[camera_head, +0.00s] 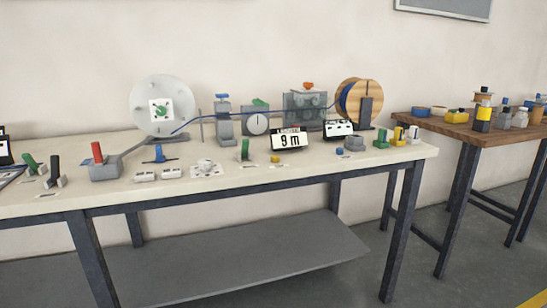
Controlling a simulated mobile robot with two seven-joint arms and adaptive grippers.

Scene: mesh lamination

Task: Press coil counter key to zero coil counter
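A black-framed counter display (289,139) reading "9 m" stands on the cream workbench (225,181), right of the middle. A small yellow key-like block (282,154) lies just in front of it. A second display (338,130) stands further right, its text too small to read. The labels are too small to tell which piece is the coil counter key. Neither of my grippers is in view.
A clear reel disc (146,92) and a wooden spool (375,89) with blue line stand at the back. A gauge block (257,123), a green lever (245,149) and a grey block (354,143) stand near the displays. A brown table (445,125) with bottles is at right.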

